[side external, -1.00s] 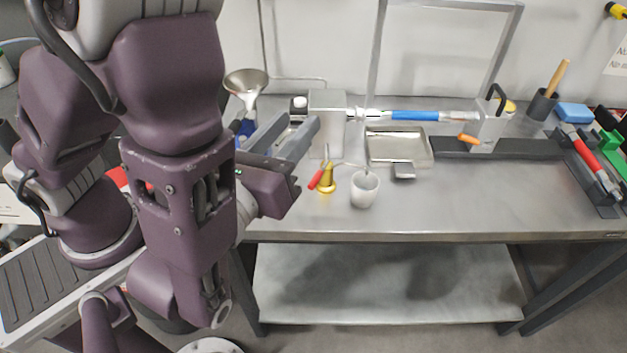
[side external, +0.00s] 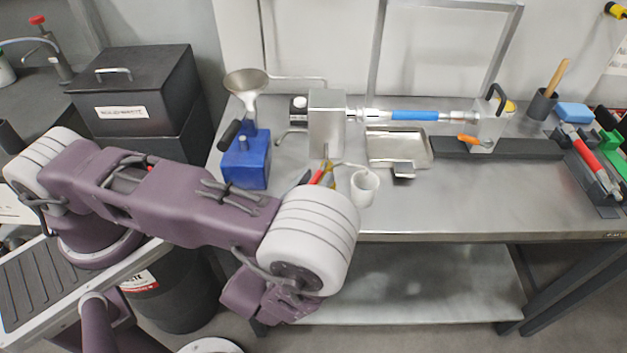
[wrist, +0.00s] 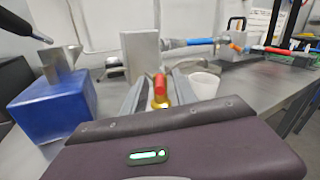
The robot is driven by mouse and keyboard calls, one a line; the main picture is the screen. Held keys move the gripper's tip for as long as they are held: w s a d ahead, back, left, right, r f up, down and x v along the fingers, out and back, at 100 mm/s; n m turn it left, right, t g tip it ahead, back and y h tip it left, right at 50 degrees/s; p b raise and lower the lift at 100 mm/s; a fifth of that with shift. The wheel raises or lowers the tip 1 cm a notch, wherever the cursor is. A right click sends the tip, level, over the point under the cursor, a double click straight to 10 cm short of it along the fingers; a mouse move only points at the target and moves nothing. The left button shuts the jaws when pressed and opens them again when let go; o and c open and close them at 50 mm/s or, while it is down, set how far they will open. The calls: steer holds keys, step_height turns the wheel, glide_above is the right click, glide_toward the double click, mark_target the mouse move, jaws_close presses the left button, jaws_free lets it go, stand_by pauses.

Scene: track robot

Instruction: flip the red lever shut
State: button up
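The red lever (side external: 317,177) sits on a small yellow brass valve (side external: 329,179) at the bench's front, partly hidden by my wrist in the side view. In the wrist view the red lever (wrist: 160,86) stands above the brass body (wrist: 161,102), its end towards the camera. My gripper (wrist: 158,88) is open, with one grey finger on each side of the lever. Whether a finger touches the lever, I cannot tell. In the side view my wrist hides most of the gripper.
A white cup (side external: 364,187) stands just right of the valve. A grey block (side external: 326,122) with a pipe is behind it. A blue box (side external: 246,162) and a metal funnel (side external: 246,84) are on the left. A metal tray (side external: 398,146) lies farther right.

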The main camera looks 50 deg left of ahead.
jaws_close()
stand_by(1.4)
